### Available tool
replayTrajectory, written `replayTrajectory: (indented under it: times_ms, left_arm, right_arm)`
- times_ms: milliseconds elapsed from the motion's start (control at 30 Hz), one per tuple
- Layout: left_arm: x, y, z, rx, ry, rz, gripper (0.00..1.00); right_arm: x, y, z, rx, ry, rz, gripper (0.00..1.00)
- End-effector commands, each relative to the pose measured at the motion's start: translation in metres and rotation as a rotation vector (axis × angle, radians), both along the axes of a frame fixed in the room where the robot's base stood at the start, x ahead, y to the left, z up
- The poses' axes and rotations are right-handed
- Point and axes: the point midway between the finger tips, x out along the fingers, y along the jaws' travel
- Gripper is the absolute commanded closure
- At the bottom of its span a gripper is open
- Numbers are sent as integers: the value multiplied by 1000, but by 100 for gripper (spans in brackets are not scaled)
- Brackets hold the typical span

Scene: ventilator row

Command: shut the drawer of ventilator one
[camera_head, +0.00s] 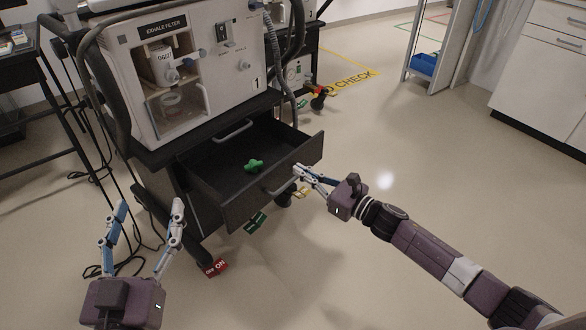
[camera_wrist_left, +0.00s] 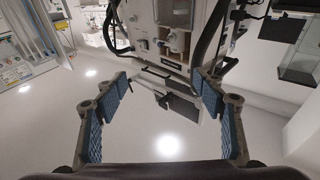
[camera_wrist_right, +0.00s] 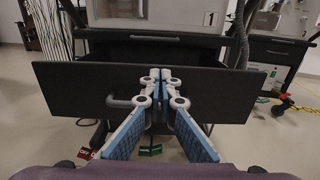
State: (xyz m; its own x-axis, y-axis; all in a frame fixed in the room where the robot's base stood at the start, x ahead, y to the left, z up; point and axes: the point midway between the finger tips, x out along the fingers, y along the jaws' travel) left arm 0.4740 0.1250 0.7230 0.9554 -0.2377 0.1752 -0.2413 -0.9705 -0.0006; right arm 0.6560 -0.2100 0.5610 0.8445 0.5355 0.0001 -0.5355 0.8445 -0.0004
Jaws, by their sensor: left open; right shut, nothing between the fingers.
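Ventilator one (camera_head: 185,70) is a white unit marked "1" on a dark cart. Its black drawer (camera_head: 225,190) is pulled out and holds a green object (camera_head: 253,166). My right gripper (camera_head: 299,171) is shut and empty, its fingertips at the right part of the drawer front, by the bar handle. In the right wrist view the shut fingers (camera_wrist_right: 161,75) are in front of the drawer front (camera_wrist_right: 80,85); I cannot tell if they touch it. My left gripper (camera_head: 150,207) is open and empty, left of and in front of the drawer. The left wrist view also shows its spread fingers (camera_wrist_left: 160,95).
Cables lie on the floor to the left, near a dark table (camera_head: 20,60). Another unit with a red and yellow fitting (camera_head: 318,98) stands behind. The floor at right is clear up to the white cabinets (camera_head: 540,60).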

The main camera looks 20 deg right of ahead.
Motion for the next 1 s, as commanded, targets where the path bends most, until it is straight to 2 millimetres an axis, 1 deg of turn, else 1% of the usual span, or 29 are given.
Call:
replayTrajectory:
  times_ms: [33,100,200,300,467,867,933,1000]
  left_arm:
    - [-1,-1,6,-9,-35,-2,37]
    - [-3,-2,15,-21,-76,-5,37]
    - [-6,-2,27,-34,-127,-8,37]
    - [-8,-3,34,-43,-158,-10,37]
    - [-9,-3,39,-48,-176,-11,37]
    - [-10,-3,40,-51,-186,-11,37]
    - [-12,-3,45,-58,-212,-12,37]
    - [-17,-3,55,-73,-262,-16,37]
  right_arm:
    - [7,5,-1,1,-2,1,100]
    - [14,9,-1,1,-2,1,100]
    - [22,14,-1,1,-1,0,100]
    - [26,17,-1,-1,-1,0,100]
    - [29,19,0,0,0,0,100]
    - [30,20,-1,0,0,0,100]
    - [33,21,-1,1,0,1,100]
    - [37,24,-1,2,0,1,100]
